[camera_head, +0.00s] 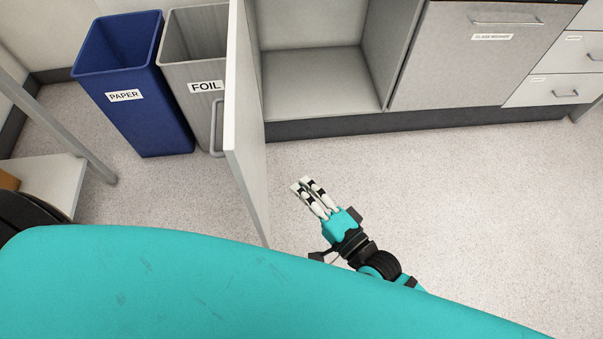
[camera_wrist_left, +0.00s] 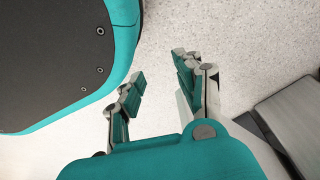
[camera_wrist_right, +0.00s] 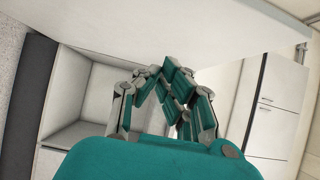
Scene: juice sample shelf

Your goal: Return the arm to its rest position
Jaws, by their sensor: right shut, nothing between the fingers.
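My right gripper (camera_head: 313,190) is in the head view, near the middle, over the floor just right of the open cabinet door (camera_head: 246,120). Its fingers are shut with nothing between them, and they point up and left toward the door. In the right wrist view its fingertips (camera_wrist_right: 168,72) meet in front of the pale door panel, with a gap that I cannot judge. My left gripper (camera_wrist_left: 158,85) shows only in the left wrist view. Its fingers are apart and empty above the floor, beside my own teal and black base.
The open cabinet (camera_head: 315,82) is empty. A blue PAPER bin (camera_head: 125,95) and a grey FOIL bin (camera_head: 195,70) stand left of the door. A closed dishwasher-like front (camera_head: 460,60) and drawers (camera_head: 560,60) are at the right. The floor (camera_head: 480,210) at right is clear.

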